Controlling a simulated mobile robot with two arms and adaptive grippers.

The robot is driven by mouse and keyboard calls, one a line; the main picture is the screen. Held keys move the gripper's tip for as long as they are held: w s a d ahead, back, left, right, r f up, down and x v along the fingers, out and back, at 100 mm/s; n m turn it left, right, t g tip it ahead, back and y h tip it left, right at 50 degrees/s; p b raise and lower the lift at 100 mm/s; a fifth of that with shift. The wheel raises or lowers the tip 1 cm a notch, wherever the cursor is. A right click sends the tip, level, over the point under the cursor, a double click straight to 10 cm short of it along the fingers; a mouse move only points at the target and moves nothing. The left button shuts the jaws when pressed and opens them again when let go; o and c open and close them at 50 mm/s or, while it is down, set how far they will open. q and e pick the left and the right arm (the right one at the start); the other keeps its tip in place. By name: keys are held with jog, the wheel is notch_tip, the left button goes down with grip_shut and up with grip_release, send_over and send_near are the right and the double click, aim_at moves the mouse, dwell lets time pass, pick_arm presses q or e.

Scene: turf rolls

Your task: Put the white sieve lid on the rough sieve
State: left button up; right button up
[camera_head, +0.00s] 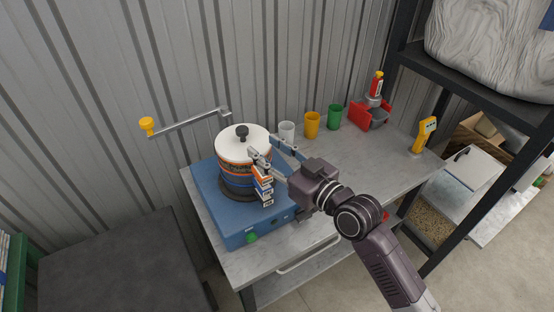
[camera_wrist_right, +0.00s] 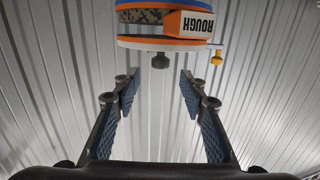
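The white sieve lid (camera_head: 243,141), with a black knob (camera_head: 241,132), rests on top of the sieve stack (camera_head: 236,180). In the wrist view, which shows the stack upside down, the lid (camera_wrist_right: 162,43) sits against the rough sieve's orange-edged end, beside a label reading ROUGH (camera_wrist_right: 193,24). No clear gap shows there. My right gripper (camera_head: 266,150) is at the right side of the lid. In the wrist view its fingers (camera_wrist_right: 160,88) are spread and empty, with the lid's knob (camera_wrist_right: 160,61) ahead, beyond the fingertips. My left gripper is not in view.
The stack stands on a blue shaker (camera_head: 212,200) on a grey table (camera_head: 375,150). White (camera_head: 287,131), yellow (camera_head: 312,125) and green (camera_head: 334,117) cups stand behind my gripper. A yellow-knobbed arm (camera_head: 185,123) reaches along the wall. A dark shelf frame (camera_head: 450,180) stands right.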

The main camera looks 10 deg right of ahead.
jog(key=v, duration=0.3)
jog(key=shift+s+d+b, duration=0.15)
jog(key=shift+s+b, duration=0.15)
jog(key=shift+b, duration=0.05)
